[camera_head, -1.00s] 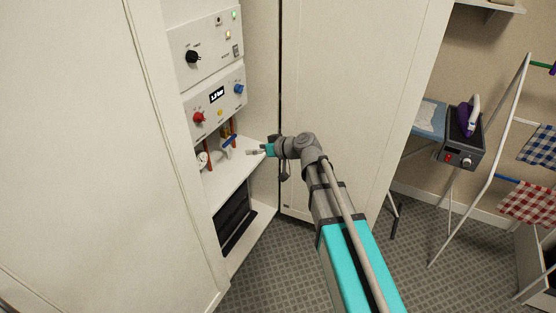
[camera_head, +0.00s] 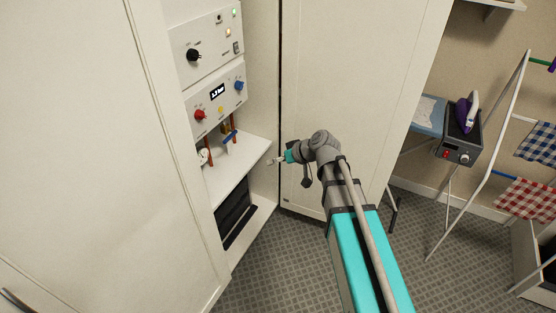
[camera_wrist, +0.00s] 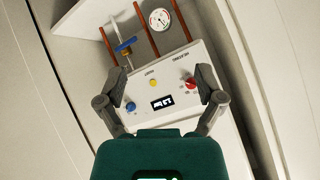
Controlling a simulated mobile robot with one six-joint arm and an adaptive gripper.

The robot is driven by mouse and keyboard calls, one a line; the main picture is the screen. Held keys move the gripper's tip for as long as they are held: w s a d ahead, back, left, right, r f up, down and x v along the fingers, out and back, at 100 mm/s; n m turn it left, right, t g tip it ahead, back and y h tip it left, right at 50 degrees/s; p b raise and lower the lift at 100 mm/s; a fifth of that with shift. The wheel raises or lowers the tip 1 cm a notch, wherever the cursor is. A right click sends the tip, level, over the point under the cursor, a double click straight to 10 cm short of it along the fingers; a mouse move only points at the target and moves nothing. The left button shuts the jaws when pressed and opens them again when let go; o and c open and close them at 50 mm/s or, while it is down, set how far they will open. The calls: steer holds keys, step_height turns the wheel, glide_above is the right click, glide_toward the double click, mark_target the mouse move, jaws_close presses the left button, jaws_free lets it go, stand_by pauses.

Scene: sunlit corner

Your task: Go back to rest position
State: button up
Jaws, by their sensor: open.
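My gripper (camera_head: 275,160) is in front of the open cabinet, at the right end of its white shelf (camera_head: 232,165). In the wrist view my gripper (camera_wrist: 162,88) has its two grey fingers spread wide, with nothing between them. Beyond the fingers is the control panel (camera_wrist: 170,75), which appears upside down there, with a red knob, a blue knob, a yellow button and a small display. In the head view the panel (camera_head: 222,104) is to the left of and above my gripper, clearly apart from it.
The cabinet's right door (camera_head: 355,90) stands open behind my arm. Copper pipes, a gauge (camera_head: 204,156) and a blue-handled valve (camera_head: 230,138) are under the panel. An ironing board (camera_head: 430,115), a purple iron (camera_head: 464,115) and a drying rack (camera_head: 490,185) stand at right. Patterned floor (camera_head: 285,260) is clear near the cabinet.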

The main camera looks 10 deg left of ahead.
stand_by(0.3)
steer(key=s+d+f+m+g+h, duration=0.1)
steer(key=s+d+f+m+h, duration=0.1)
steer(key=d, duration=0.6)
steer(key=s+d+f+m+g+h, duration=0.1)
steer(key=s+d+f+m+h, duration=0.1)
steer(key=s+d, duration=0.5)
steer(key=s+d+f+m+g+h, duration=0.1)
steer(key=s+d+m+h, duration=0.3)
steer(key=d, duration=0.5)
steer(key=shift+s+f+g+h, duration=0.3)
steer(key=shift+f+h, duration=0.5)
steer(key=shift+f, duration=0.1)
steer(key=shift+d, duration=0.1)
steer(key=c, duration=0.4)
